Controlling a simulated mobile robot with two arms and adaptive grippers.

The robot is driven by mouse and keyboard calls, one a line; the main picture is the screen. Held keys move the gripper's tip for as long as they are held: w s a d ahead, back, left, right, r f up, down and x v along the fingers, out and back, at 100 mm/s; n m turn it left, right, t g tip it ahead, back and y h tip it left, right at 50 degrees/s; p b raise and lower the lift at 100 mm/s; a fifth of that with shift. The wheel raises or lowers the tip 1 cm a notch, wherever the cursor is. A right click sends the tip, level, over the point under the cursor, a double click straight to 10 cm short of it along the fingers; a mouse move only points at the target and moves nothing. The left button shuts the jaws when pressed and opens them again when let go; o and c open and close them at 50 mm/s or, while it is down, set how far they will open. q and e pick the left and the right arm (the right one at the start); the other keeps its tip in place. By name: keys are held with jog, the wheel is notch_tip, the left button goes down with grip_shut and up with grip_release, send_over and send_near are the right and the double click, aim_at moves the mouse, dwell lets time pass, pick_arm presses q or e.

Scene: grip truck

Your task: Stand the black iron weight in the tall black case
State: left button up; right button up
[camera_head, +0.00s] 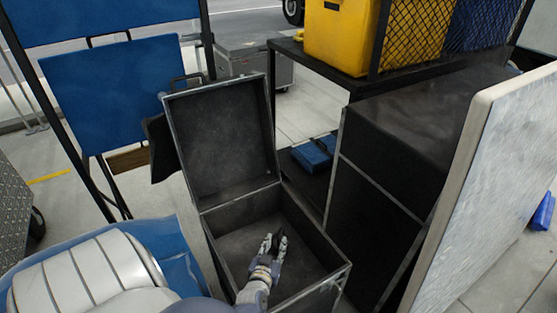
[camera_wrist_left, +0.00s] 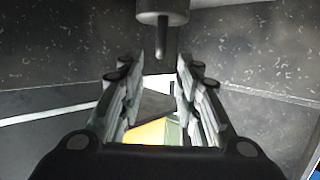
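An open black case (camera_head: 316,232) with metal edging stands in the middle of the head view, its lid (camera_head: 222,138) raised at the back. My left gripper (camera_head: 275,241) reaches down into it, its two fingers apart. In the left wrist view the gripper (camera_wrist_left: 161,85) also shows a gap between its fingers. A dark grey shape (camera_wrist_left: 153,105) shows in that gap, with white, yellow and green patches around it; I cannot tell whether it is held or lies beyond. I cannot clearly identify the iron weight. My right gripper is out of view.
A large black cabinet (camera_head: 380,205) stands close on the case's right, with a pale panel (camera_head: 482,190) beyond. A yellow bin (camera_head: 340,38) sits on a dark shelf behind. Blue panels (camera_head: 105,95) stand at the left. A grey cylinder with a pin (camera_wrist_left: 162,18) shows above the fingers.

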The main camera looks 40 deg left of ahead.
pick_arm(q)
jog(key=shift+p+v, duration=0.85)
jog(key=shift+v, duration=1.35)
